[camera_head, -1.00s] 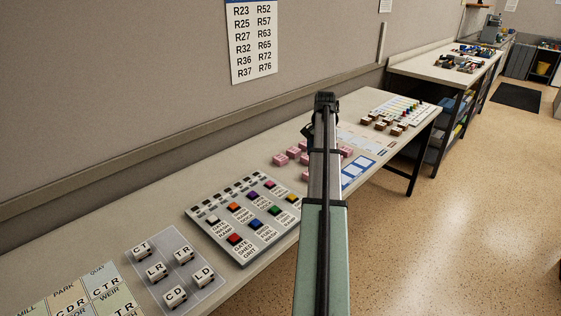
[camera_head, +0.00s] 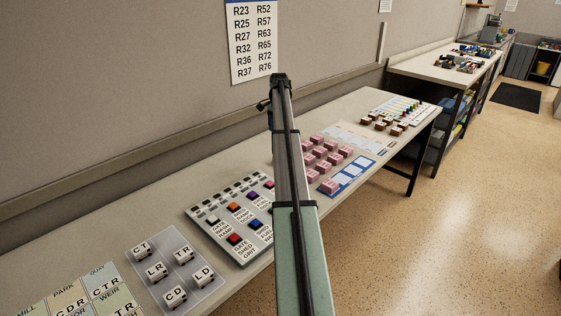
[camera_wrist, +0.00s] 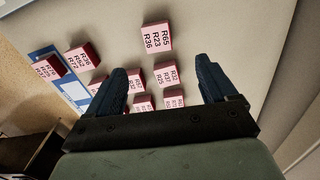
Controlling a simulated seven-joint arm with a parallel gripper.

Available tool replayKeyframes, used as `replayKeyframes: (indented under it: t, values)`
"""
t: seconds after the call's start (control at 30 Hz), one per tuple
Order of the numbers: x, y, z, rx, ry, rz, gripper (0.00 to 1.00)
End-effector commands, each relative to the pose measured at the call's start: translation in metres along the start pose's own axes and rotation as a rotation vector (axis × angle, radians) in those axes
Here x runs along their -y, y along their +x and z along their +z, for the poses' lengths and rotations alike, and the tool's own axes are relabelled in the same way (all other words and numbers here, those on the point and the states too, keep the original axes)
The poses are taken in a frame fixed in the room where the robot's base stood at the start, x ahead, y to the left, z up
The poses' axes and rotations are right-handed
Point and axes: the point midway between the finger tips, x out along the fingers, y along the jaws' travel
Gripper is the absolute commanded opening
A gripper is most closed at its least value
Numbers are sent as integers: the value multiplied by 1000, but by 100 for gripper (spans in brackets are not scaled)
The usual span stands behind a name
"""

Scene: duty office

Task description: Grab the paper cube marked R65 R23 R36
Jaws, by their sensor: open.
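The pink paper cube marked R65 R23 R36 (camera_wrist: 157,37) lies on the table at the upper middle of the wrist view, its label readable. It stands a little apart from the other cubes. My gripper (camera_wrist: 161,67) is open and empty, its two dark fingers spread wide. In the wrist picture the cube shows just past the fingertips, between their lines and not enclosed by them. In the head view I see a group of pink cubes (camera_head: 321,154) right of my arm, but their labels are too small to read. My arm hides the gripper's fingers there.
Another pink cube marked R32 R37 R25 (camera_wrist: 166,74) shows between the fingers, with more cubes close by. A blue and white sheet (camera_head: 347,179) lies beside the group. A button panel (camera_head: 221,239) is to the left, brown blocks (camera_head: 380,124) to the right. The wall runs behind the table.

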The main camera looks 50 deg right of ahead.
Motion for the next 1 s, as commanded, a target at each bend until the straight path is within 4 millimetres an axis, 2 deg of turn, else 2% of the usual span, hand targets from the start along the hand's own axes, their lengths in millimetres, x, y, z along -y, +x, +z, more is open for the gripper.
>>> replayKeyframes:
  t: [0.43, 0.77, 1.0]
  values:
    - [-1, 68, 0, 1, -2, 1, 85]
    - [-2, 88, -1, 0, -2, 1, 85]
    - [-6, 118, -3, 1, -2, 1, 85]
